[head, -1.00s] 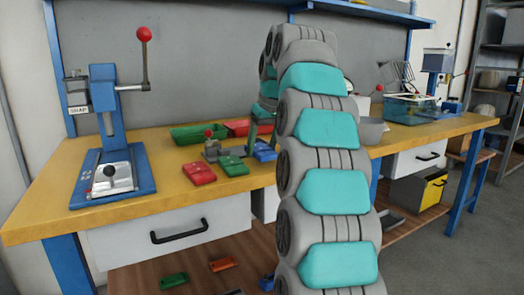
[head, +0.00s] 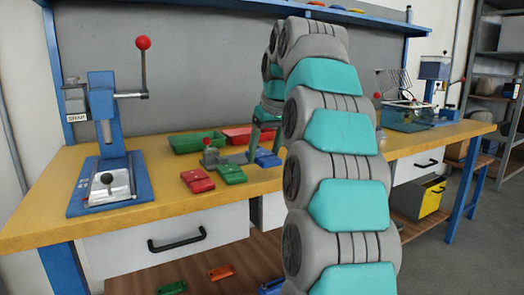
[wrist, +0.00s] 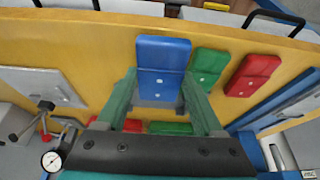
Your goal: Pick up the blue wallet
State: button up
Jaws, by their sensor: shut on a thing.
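My arm hides part of that area.
A green wallet (head: 231,174) and a red wallet (head: 197,181) lie close by on the yellow bench (head: 40,210). Green (head: 196,142) and red (head: 243,135) trays stand behind. A blue snap press (head: 107,150) stands at left. A clear blue-tinted box (head: 405,117) is at right.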

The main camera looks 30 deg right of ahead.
jog(key=s+a+r, duration=0.1)
jog(key=s+a, duration=0.1)
jog(key=s, duration=1)
jog(key=shift+s+a+b, duration=0.15)
jog(key=shift+b, duration=0.2)
jog(key=shift+r, duration=0.15)
